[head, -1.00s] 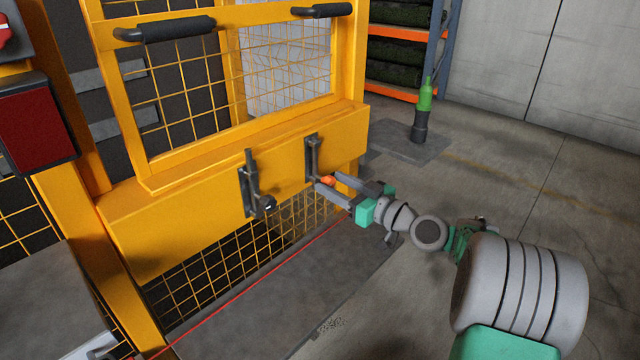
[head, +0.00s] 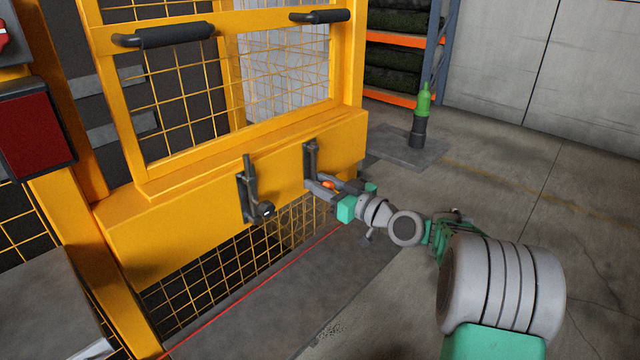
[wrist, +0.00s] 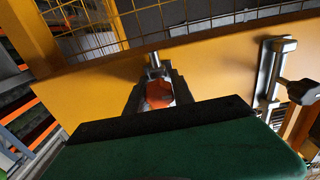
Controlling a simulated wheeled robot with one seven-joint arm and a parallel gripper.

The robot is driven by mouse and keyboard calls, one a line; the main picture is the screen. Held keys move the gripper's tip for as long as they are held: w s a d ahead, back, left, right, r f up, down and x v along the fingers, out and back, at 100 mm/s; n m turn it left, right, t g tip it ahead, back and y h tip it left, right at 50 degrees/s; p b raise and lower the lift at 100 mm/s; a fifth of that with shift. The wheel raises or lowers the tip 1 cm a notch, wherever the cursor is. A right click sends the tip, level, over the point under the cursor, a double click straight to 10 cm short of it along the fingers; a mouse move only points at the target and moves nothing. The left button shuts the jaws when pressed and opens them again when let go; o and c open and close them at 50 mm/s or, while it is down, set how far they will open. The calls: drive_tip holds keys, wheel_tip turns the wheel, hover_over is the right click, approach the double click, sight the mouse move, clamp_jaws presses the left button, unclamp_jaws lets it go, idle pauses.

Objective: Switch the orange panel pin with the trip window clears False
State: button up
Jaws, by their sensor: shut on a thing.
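The orange pin (head: 328,185) sits on the right-hand dark latch bracket (head: 312,163) on the front of the yellow panel (head: 200,203). My gripper (head: 326,188) is at this bracket, its fingers on either side of the pin. In the wrist view the orange pin head (wrist: 159,94) lies between the dark fingers, which are shut on it, with a metal rod above it. The pin's far end is hidden. A second bracket with a dark knob (head: 265,210) stands to the left on the same panel; this knob also shows in the wrist view (wrist: 303,91).
The yellow mesh window with black handles (head: 165,35) stands above the panel. A red line (head: 250,300) runs along the floor mat below. A green bottle-like thing on a dark post (head: 424,100) stands right of the panel. Floor to the right is clear.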

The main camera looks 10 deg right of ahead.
sight(315, 165)
clamp_jaws()
idle(0.7)
drive_tip(key=shift+r+p, duration=0.7)
drive_tip(key=shift+r, duration=1.6)
drive_tip(key=o, duration=0.9)
unclamp_jaws()
drive_tip(key=shift+c, duration=0.2)
drive_tip(key=shift+f, duration=0.1)
